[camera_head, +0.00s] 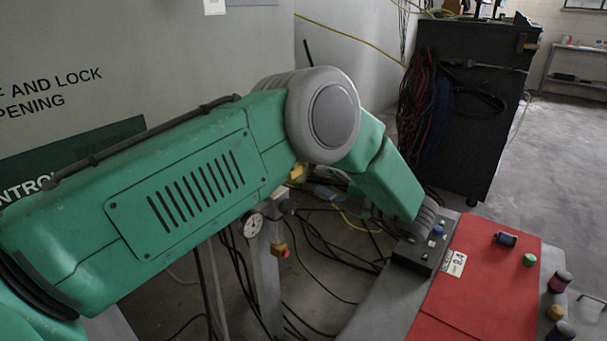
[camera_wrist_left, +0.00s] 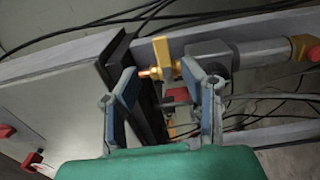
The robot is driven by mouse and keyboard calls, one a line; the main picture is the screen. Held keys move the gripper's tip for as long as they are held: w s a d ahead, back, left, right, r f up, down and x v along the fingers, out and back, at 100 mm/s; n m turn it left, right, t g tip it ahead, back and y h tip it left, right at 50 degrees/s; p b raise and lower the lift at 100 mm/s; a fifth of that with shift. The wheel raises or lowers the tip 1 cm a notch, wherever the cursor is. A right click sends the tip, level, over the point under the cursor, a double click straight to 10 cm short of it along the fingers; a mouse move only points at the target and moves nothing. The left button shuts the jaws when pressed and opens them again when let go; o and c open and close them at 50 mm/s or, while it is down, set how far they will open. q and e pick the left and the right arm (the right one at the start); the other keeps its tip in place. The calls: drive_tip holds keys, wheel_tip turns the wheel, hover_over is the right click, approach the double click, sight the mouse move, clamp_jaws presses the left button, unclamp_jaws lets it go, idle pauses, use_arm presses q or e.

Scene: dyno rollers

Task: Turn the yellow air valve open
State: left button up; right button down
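The yellow air valve (camera_wrist_left: 162,56) has a yellow handle and a brass-coloured stub, on a grey fitting in the left wrist view. In the head view a small yellow part of it (camera_head: 298,172) shows just under my arm's grey joint. My left gripper (camera_wrist_left: 160,72) has its two blue-grey fingers spread apart. The handle lies at the gap between the fingertips, nearer the right finger; I cannot tell whether they touch. In the head view the gripper (camera_head: 326,192) is small and partly hidden by my green arm.
A grey post carries a round gauge (camera_head: 253,222) and a red-and-yellow knob (camera_head: 281,250). Black cables (camera_head: 320,240) lie on the floor around it. A red-topped console (camera_head: 480,285) with several buttons stands at the right. A dark cabinet (camera_head: 465,110) stands behind; floor at far right is clear.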

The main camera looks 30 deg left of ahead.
sight(298, 174)
use_arm(q)
drive_tip(key=a, duration=0.8)
drive_tip(key=shift+w+f, duration=0.2)
drive_tip(key=shift+f, duration=0.15)
drive_tip(key=shift+d+r, duration=0.3)
drive_tip(key=shift+d, duration=0.35)
drive_tip(key=shift+c, duration=0.4)
drive_tip(key=shift+a, duration=0.1)
drive_tip(key=c, duration=0.7)
drive_tip(key=shift+a+f, duration=0.15)
drive_tip(key=shift+a, duration=0.25)
clamp_jaws()
